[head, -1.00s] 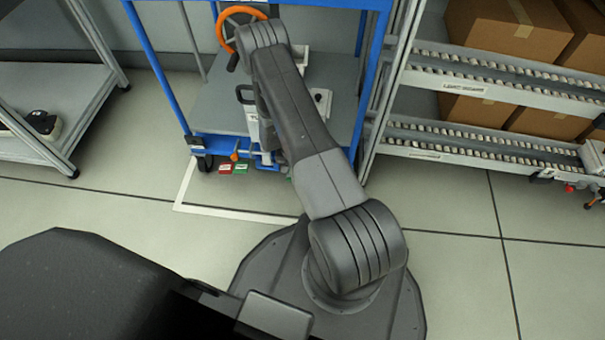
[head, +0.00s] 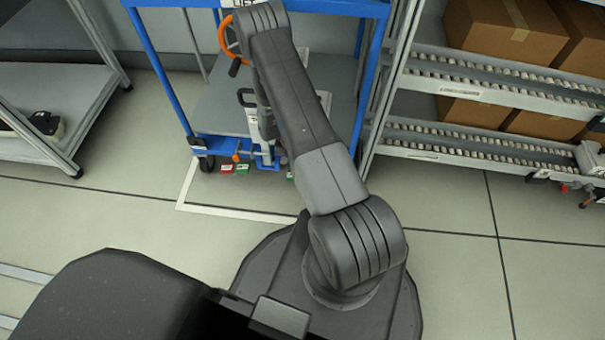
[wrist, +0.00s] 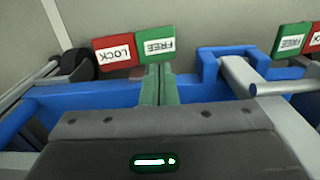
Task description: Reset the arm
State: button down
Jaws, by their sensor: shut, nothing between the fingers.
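My gripper (wrist: 158,72) shows in the wrist view with its two narrow green fingers together and nothing between them. Its dark body (wrist: 160,135), with a small lit green indicator, fills the bottom of that view. The fingers point toward a red LOCK tag (wrist: 115,53) and a green FREE tag (wrist: 158,45) beyond a blue bar (wrist: 85,97). I cannot tell whether the fingers touch anything. In the head view my arm (head: 290,95) reaches up over the blue cart (head: 152,70) and bends at the top. The arm hides the gripper there.
The cart has a grey shelf (head: 217,108), an orange ring (head: 224,35) and low red and green tags (head: 228,169). A roller rack (head: 480,88) with cardboard boxes (head: 500,28) stands right. A grey shelf unit (head: 75,90) stands left.

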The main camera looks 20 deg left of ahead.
notch_tip(320, 180, down, 7)
jog(key=b, duration=0.3)
jog(key=shift+f, duration=0.15)
jog(key=shift+r, duration=0.2)
jog(key=shift+r, duration=0.1)
notch_tip(320, 180, up, 7)
jog(key=p, duration=0.3)
notch_tip(320, 180, down, 7)
jog(key=b, duration=0.3)
notch_tip(320, 180, up, 6)
jog(key=p, duration=0.6)
jog(key=shift+r, duration=0.95)
